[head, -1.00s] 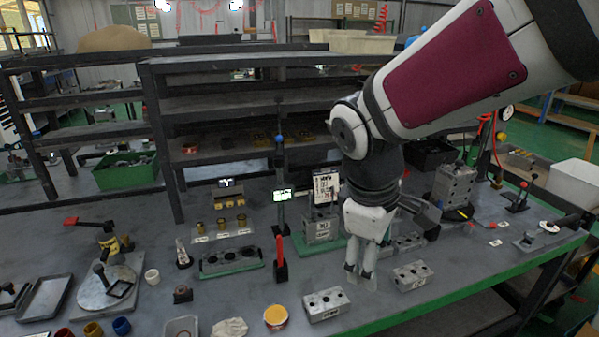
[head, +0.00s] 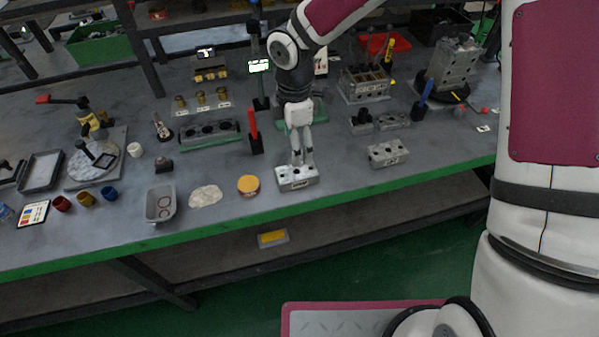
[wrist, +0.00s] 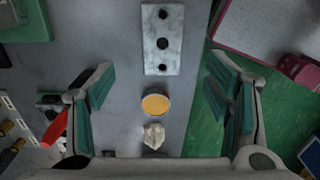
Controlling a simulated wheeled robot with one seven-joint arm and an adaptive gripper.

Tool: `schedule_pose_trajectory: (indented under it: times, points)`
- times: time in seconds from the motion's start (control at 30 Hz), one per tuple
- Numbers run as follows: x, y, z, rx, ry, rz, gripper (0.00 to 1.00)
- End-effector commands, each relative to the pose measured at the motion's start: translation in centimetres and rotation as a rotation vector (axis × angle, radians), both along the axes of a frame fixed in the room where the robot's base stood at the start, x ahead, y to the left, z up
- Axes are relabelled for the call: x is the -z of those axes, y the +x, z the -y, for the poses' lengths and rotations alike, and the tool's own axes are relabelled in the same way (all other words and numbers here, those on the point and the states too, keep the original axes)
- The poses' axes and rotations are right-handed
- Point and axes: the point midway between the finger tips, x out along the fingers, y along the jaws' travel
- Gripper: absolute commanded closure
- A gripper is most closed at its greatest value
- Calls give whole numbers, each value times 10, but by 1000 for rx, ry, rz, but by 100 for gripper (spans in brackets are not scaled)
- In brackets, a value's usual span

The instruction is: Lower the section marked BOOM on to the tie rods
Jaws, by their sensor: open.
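My gripper (head: 302,160) points down over a pale metal block (head: 297,178) at the front edge of the bench. A block with a row of holes (wrist: 162,40) lies ahead of the fingers there. A second pale block (head: 388,154) lies to the right. The writing on both is too small to read, so I cannot tell which is marked BOOM. My arm hides most of a green base (head: 318,112) behind it; I cannot make out the tie rods.
A yellow-topped tin (head: 248,185), a pale cloth (head: 205,196) and a grey tray (head: 160,204) lie left of the gripper. A red upright handle (head: 254,130) stands close behind it. A block assembly (head: 364,84) and blue-handled tool (head: 424,94) stand back right.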

Motion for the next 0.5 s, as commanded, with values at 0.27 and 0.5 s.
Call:
schedule_pose_trajectory:
  times: [0.27,0.5]
  points:
    - [50,-1,0,-1,-1,-3,28]
    - [66,-1,1,1,-2,-2,28]
